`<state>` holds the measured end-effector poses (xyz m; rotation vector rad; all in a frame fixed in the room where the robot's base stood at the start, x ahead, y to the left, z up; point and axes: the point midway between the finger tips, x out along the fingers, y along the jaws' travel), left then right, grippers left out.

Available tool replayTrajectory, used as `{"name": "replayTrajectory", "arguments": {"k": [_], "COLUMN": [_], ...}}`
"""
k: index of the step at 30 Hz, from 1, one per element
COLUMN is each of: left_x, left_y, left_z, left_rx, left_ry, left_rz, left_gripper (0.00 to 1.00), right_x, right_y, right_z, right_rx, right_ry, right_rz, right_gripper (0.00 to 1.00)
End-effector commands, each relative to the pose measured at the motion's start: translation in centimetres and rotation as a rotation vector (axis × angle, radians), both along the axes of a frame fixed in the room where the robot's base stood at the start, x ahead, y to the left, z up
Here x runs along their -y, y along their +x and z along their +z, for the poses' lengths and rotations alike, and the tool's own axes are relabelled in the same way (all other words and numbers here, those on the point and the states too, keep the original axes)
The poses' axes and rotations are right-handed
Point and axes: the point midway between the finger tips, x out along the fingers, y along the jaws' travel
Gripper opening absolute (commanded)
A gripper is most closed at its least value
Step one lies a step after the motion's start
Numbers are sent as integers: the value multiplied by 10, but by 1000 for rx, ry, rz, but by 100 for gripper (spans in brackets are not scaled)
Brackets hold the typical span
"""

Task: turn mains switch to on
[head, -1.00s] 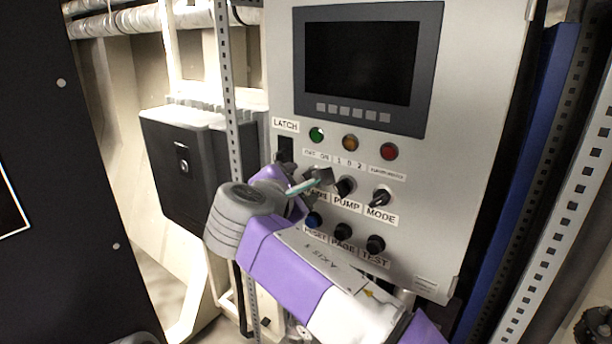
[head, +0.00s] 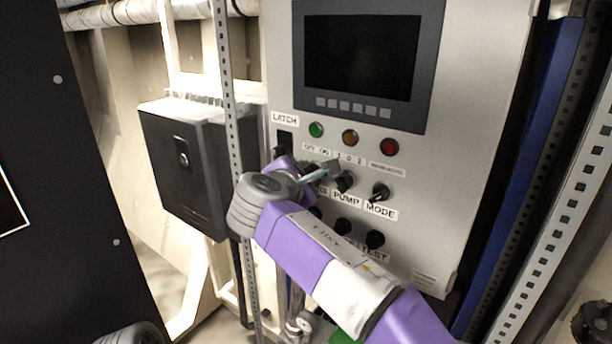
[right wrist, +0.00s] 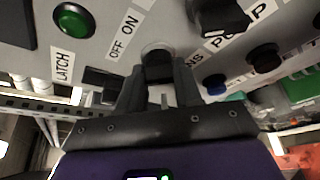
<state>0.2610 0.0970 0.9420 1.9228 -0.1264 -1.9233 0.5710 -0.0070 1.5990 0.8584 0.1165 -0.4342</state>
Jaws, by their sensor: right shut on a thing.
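The mains switch (right wrist: 157,56) is a dark knob on the grey panel (head: 465,150), below the OFF and ON label (right wrist: 124,36). In the right wrist view my right gripper (right wrist: 159,85) has its fingers closed around the knob. In the head view my right gripper (head: 318,174) is at the panel, left of the PUMP knob (head: 345,181), and it covers the mains switch. Its fingers hide which way the knob points. The MAINS label (right wrist: 187,92) is partly covered. My left gripper is not in view.
The MODE knob (head: 380,191) is right of PUMP. A row of push buttons, including TEST (head: 375,239), sits below. Green (head: 316,130), amber (head: 350,137) and red (head: 390,147) lamps are above, under a dark screen (head: 360,55). A perforated post (head: 229,100) stands left of the panel.

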Motion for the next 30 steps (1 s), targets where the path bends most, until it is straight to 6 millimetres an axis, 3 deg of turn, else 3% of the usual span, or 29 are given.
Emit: {"name": "replayTrajectory", "arguments": {"k": [8, 14, 30], "left_x": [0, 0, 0], "left_y": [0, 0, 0], "left_z": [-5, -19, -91], "left_rx": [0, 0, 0], "left_ry": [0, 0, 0], "left_rz": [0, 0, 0], "left_gripper": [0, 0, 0], "right_x": [1, 1, 2], "right_y": [-1, -1, -2], "right_z": [-1, -3, -9], "right_rx": [15, 69, 353], "right_ry": [19, 92, 481], "right_rz": [-2, -1, -3], "right_gripper": [4, 4, 4]}}
